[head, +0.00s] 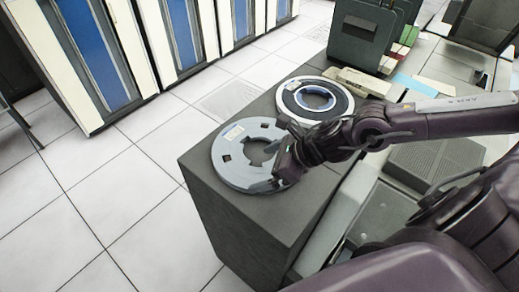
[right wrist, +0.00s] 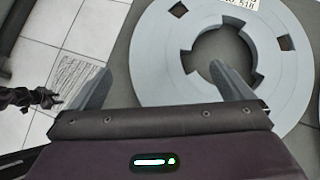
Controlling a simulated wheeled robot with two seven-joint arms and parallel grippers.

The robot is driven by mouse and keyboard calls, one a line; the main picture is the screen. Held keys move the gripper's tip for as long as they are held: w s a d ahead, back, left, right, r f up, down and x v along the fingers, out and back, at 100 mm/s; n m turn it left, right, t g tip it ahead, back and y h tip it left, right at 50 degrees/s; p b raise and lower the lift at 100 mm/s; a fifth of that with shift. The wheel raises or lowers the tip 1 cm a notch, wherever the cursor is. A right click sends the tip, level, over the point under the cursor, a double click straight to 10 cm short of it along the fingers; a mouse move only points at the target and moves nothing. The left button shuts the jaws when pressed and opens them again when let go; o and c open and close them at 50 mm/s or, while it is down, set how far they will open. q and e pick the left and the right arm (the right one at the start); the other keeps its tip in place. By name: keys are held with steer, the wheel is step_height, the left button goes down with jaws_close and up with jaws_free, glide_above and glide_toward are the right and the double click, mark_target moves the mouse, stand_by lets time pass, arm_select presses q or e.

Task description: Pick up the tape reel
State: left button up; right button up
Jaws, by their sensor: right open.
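A flat grey tape reel (head: 229,164) with square holes and a pale label lies on top of a dark grey cabinet. It also shows in the right wrist view (right wrist: 285,85), with a large notched hub opening. A second reel (head: 283,97), black with a white rim, lies behind it. My right gripper (head: 283,178) is open and empty at the grey reel's near right side. In the right wrist view one finger shows left of the reel and the other over its hub opening; contact cannot be told. A small dark jointed part (right wrist: 35,97) there looks like my left gripper; its jaws are unclear.
The cabinet top (head: 275,215) is bare in front of the grey reel and drops to a tiled floor (head: 130,180). Blue-and-white cabinets (head: 90,55) stand at the back left.

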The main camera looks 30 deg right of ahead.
mark_target(248, 174)
steer(key=shift+w+a+f, duration=0.1)
steer(key=shift+w+f, duration=0.2)
steer(key=shift+f, duration=0.1)
steer(key=p+x, duration=0.1)
steer(key=x, duration=0.2)
steer(key=shift+s+a+f+p, duration=0.15)
steer(key=shift+f+p, duration=0.1)
steer(key=shift+p, duration=0.15)
steer(key=shift+a+f, duration=0.1)
steer(key=shift+f, duration=0.1)
steer(key=shift+w+f, duration=0.15)
steer(key=shift+w, duration=0.15)
arm_select(q)
steer(key=shift+w+d+r, duration=0.25)
steer(key=shift+w+r, duration=0.2)
steer(key=shift+r, duration=0.1)
steer(key=shift+w+d+r, duration=0.2)
steer(key=shift+w+r, duration=0.25)
steer(key=shift+r, duration=0.05)
arm_select(e)
steer(key=shift+f, duration=0.1)
steer(key=c, duration=1.6)
arm_select(q)
steer(key=shift+a, duration=0.1)
arm_select(e)
steer(key=shift+w+a, duration=0.1)
steer(key=shift+c, duration=0.5)
